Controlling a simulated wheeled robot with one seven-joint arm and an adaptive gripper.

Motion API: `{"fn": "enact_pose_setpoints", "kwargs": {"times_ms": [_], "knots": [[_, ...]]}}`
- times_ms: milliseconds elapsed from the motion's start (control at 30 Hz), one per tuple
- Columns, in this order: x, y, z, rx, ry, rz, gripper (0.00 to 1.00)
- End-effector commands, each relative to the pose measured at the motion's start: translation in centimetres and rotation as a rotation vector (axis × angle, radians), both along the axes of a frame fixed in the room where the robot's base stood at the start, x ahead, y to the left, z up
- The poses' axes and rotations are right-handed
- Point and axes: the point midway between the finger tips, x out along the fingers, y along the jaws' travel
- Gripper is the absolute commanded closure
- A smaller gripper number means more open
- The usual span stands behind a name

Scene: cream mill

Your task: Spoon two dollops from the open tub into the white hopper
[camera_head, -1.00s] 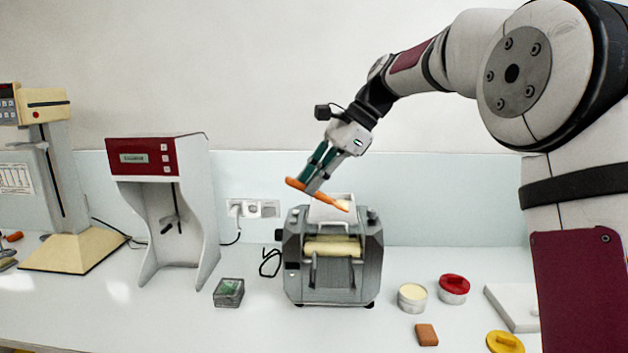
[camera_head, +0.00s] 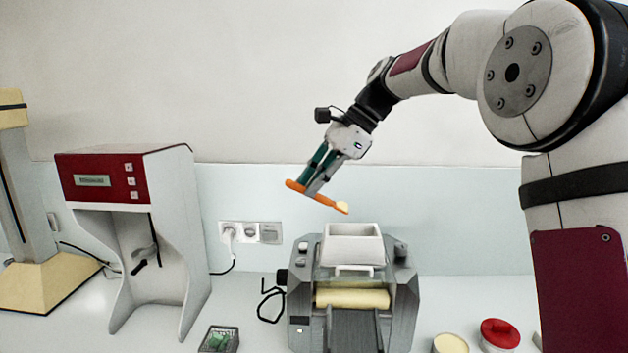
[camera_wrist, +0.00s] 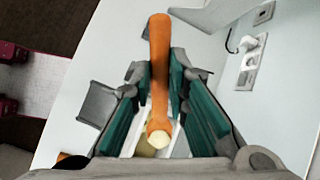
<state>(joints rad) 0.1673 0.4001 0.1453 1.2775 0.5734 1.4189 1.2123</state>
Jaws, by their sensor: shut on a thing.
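My gripper (camera_head: 307,186) is shut on an orange spoon (camera_head: 318,197), high in front of the wall. The spoon slants down to the right, with a pale cream dollop (camera_head: 342,207) at its low end. In the wrist view the spoon (camera_wrist: 160,65) runs between my fingers, with the dollop (camera_wrist: 158,139) at the near end. The white hopper (camera_head: 353,256) sits on top of the grey mill (camera_head: 402,300). In the head view the dollop shows just above the hopper's rim, apart from it. The open tub (camera_head: 450,344) of cream is cut by the bottom edge.
A tub with a red lid (camera_head: 500,333) stands right of the open tub. A red and white machine (camera_head: 130,190) and a beige stand (camera_head: 40,280) are at left. Wall sockets (camera_head: 250,232) are behind.

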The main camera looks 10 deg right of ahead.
Motion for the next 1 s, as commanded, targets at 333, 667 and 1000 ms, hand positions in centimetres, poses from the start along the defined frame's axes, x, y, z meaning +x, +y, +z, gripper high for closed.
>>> {"fn": "enact_pose_setpoints", "kwargs": {"times_ms": [333,667,1000], "knots": [[0.0,0.0,-2.8,0.001,0.002,-0.001,1.00],[0.0,0.0,-4.2,0.000,-0.001,-0.001,1.00],[0.0,0.0,-4.2,-0.001,-0.001,-0.001,1.00]]}}
